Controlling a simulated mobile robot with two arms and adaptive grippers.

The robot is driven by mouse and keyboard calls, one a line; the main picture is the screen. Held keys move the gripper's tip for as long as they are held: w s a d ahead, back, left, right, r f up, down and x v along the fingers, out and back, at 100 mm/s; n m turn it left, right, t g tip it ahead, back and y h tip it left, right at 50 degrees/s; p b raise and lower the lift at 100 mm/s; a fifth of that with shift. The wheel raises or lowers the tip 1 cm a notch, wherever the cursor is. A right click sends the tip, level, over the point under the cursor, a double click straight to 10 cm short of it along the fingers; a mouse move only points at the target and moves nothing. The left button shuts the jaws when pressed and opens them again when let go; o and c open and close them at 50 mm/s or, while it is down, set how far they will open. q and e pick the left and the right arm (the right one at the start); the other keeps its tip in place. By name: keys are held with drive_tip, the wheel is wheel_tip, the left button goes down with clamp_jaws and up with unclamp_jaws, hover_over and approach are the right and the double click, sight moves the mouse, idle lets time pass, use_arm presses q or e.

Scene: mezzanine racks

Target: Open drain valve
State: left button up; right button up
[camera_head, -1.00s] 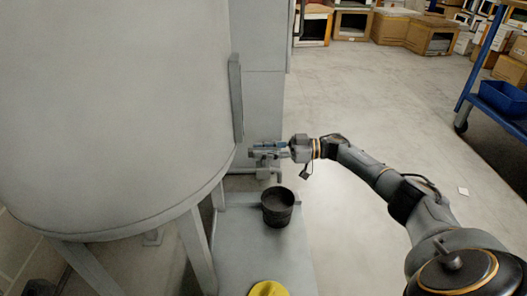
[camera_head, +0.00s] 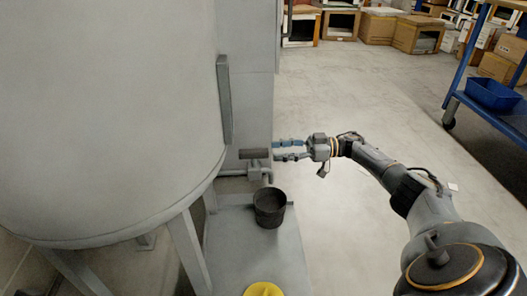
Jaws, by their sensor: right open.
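The drain valve is a grey fitting (camera_head: 255,172) on a pipe low beside the large grey tank (camera_head: 110,110). Its dark handle (camera_head: 254,153) lies roughly level above the fitting. My right gripper (camera_head: 276,150) is open and empty, just right of the handle. Its fingers, one above the other, point left toward the handle's right end, with a small gap visible. A black bucket (camera_head: 270,208) stands below and in front of the valve outlet. My left gripper is not in view.
A yellow object (camera_head: 263,289) shows at the bottom edge on the grey platform (camera_head: 235,250). Tank legs stand at left. A blue cart with a blue bin (camera_head: 492,94) is at right, and boxes (camera_head: 380,25) line the back. Floor between is clear.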

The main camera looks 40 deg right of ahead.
drive_tip(key=v, duration=0.3)
drive_tip(key=shift+s+d, duration=0.2)
drive_tip(key=shift+d, duration=0.05)
idle(0.4)
